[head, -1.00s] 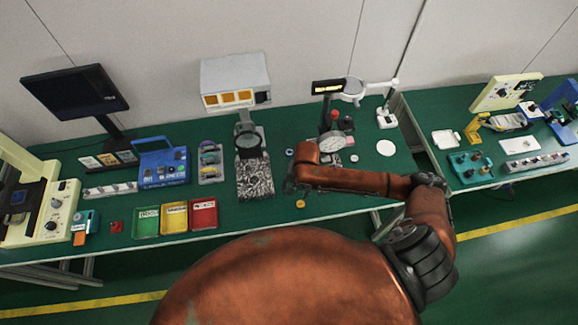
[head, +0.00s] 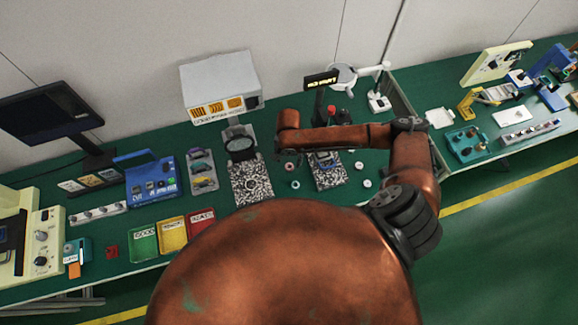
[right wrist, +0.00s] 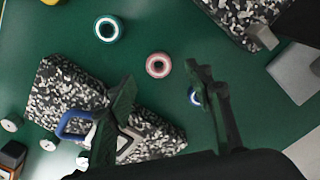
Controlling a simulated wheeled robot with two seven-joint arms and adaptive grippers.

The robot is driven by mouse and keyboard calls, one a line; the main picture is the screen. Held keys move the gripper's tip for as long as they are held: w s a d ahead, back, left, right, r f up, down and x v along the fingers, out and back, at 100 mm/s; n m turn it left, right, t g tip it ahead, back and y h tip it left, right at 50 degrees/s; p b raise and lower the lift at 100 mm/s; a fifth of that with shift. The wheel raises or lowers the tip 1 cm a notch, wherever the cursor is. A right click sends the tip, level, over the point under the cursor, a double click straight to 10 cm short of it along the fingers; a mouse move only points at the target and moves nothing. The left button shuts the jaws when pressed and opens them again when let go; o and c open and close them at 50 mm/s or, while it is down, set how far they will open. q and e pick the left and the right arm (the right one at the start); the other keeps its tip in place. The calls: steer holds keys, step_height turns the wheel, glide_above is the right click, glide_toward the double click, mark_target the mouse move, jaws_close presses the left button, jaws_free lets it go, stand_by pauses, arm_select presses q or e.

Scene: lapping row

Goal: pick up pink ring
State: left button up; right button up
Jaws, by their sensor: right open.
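The pink ring (right wrist: 158,65) lies flat on the green bench top in the right wrist view, ahead of my right gripper (right wrist: 163,92) and roughly between the lines of its two fingers. The fingers are apart with nothing between them. In the head view the pink ring (head: 289,166) shows small, just below my right gripper (head: 287,153). A teal ring (right wrist: 108,28) lies beyond it to the left. A blue ring (right wrist: 194,96) is partly hidden by the right finger. My left gripper is not in view.
Speckled plates stand on both sides of the rings: one (head: 250,183) under a scope, another (right wrist: 65,90) with a blue-framed gauge (right wrist: 75,125). Green, yellow and red trays (head: 172,234) lie to the left. White discs (head: 367,183) lie to the right.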

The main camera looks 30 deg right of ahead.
mark_target(289, 168)
step_height(289, 168, down, 4)
steer(key=shift+s+r, duration=0.1)
steer(key=shift+f, duration=0.3)
steer(key=shift+c, duration=0.3)
steer(key=c, duration=0.6)
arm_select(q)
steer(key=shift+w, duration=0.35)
arm_select(e)
steer(key=c, duration=0.5)
